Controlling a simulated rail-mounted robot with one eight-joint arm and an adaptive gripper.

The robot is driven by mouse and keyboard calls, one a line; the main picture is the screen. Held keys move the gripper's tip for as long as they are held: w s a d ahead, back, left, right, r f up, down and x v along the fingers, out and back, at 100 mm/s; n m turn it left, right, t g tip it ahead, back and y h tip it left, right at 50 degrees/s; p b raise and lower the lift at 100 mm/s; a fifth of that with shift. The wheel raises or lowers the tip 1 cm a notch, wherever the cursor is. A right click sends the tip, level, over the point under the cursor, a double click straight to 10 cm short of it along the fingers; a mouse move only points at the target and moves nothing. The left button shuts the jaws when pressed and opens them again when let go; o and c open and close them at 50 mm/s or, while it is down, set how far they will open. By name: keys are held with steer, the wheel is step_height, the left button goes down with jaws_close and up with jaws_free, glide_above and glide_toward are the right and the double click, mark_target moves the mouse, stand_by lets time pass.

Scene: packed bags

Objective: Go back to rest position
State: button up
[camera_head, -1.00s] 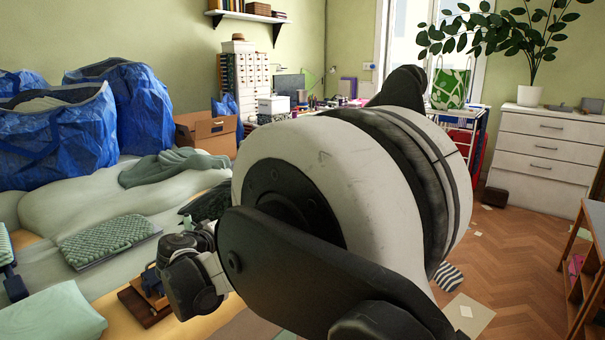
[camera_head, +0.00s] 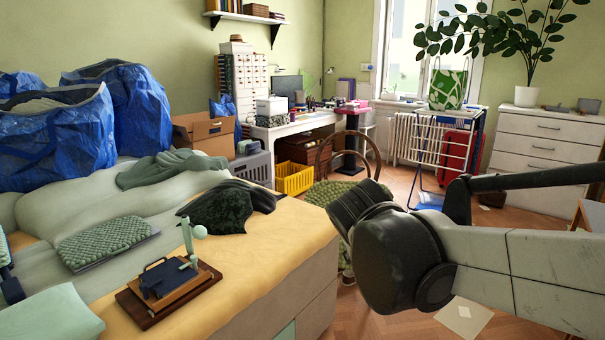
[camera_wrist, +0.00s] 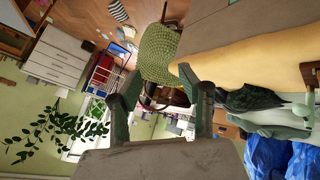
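My gripper (camera_wrist: 160,82) shows in the wrist view with its two dark green-grey fingers spread apart. Nothing is held between them; only the distant room shows in the gap. The fingers cannot be made out clearly there.
The bed (camera_head: 262,262) carries a dark tray-like object (camera_head: 165,282), a dark cloth (camera_head: 225,207) and blue bags (camera_head: 140,110). A chair (camera_wrist: 160,52) with a green cover stands beyond my arm. A drying rack (camera_head: 445,140) and white dresser (camera_head: 545,150) stand further back. Some wood floor is clear.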

steer(key=s+d+f+m+g+y, duration=0.1)
steer(key=s+d+f+m, duration=0.15)
steer(key=s, duration=0.75)
steer(key=s+d+f+m+y, duration=0.1)
steer(key=s+d+f+y, duration=0.2)
steer(key=s, duration=0.6)
step_height(320, 180, up, 13)
steer(key=h+p, duration=0.1)
steer(key=p, duration=1.2)
steer(key=shift+d, duration=0.45)
steer(key=shift+s+n, duration=0.1)
steer(key=shift+n, duration=0.15)
